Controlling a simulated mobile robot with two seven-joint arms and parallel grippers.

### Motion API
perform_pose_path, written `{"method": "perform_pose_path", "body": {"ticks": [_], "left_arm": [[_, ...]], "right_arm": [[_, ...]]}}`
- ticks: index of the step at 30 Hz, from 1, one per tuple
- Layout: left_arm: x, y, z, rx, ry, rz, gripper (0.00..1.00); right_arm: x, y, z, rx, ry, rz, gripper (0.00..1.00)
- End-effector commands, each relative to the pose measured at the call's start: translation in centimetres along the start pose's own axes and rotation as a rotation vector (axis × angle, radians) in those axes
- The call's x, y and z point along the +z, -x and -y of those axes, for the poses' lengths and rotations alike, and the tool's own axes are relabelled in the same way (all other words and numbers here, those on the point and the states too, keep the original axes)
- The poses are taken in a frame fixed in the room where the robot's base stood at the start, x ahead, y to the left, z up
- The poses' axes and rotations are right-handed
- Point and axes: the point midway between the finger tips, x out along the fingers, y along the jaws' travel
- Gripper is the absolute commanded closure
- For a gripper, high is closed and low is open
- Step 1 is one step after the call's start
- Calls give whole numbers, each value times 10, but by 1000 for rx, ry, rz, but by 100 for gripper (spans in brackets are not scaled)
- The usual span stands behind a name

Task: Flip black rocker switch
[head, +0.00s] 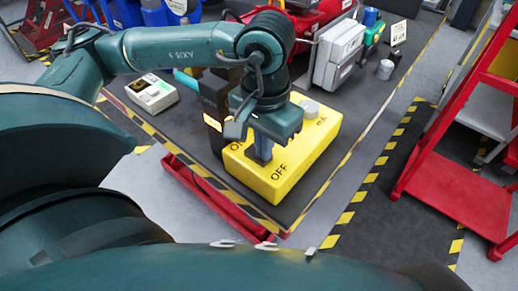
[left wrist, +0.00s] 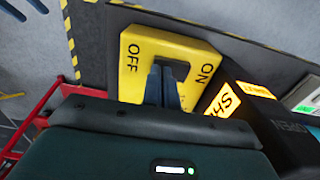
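The yellow switch box (head: 312,157) lies on the dark platform, with ON and OFF printed on it. It also shows in the left wrist view (left wrist: 146,42). The black rocker switch (left wrist: 181,68) sits between ON and OFF there and is partly hidden behind my fingers. In the head view my gripper hides it. My left gripper (head: 262,158) points down over the box, its fingers close together and empty. In the left wrist view its fingertips (left wrist: 161,70) are at the switch's OFF side; I cannot tell whether they touch it. My right gripper is not in view.
A dark upright post (head: 214,118) with a lit sign stands close beside the box. A grey cylindrical knob (head: 309,107) rises from the box's far part. A white device (head: 152,93) lies to the left. A red stair frame (head: 450,185) stands right, beyond a striped floor strip.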

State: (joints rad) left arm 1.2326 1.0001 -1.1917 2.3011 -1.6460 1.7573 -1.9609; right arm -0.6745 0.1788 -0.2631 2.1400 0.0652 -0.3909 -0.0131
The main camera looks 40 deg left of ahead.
Motion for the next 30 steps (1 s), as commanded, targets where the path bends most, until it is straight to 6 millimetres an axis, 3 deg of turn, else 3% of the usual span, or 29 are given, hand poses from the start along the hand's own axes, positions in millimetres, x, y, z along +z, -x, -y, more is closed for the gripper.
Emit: {"method": "perform_pose_path", "body": {"ticks": [8,30], "left_arm": [[0,2,0,-1,0,0,100],[0,62,0,-1,1,0,100]], "right_arm": [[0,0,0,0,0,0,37],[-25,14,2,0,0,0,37]]}}
